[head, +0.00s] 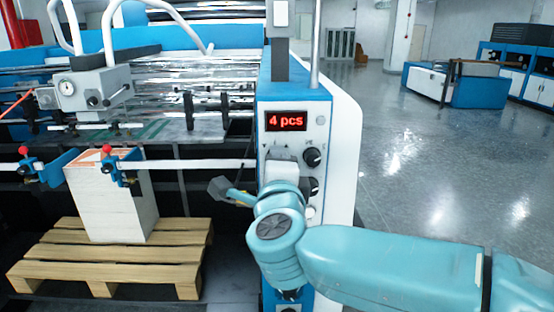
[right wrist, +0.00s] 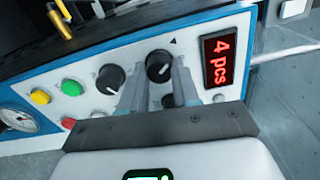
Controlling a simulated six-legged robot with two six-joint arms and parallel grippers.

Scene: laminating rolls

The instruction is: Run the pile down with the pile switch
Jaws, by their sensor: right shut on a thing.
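The control panel (head: 268,118) stands at the machine's near end, with a red "4 pcs" display (head: 286,121) that also shows in the right wrist view (right wrist: 220,62). In that view my right gripper (right wrist: 161,67) is shut on a black rotary switch (right wrist: 159,64), which has a small triangle mark beside it. Its name cannot be read. In the head view my right gripper (head: 283,165) covers this switch. The pile (head: 108,207) is a tall white stack standing upright on a wooden pallet (head: 110,257) at the left. My left gripper is not in view.
Another black knob (right wrist: 110,78), a green button (right wrist: 72,87) and a yellow button (right wrist: 40,97) sit close to my right gripper. More knobs (head: 312,157) line the panel's right side. Open floor (head: 440,150) lies right of the machine.

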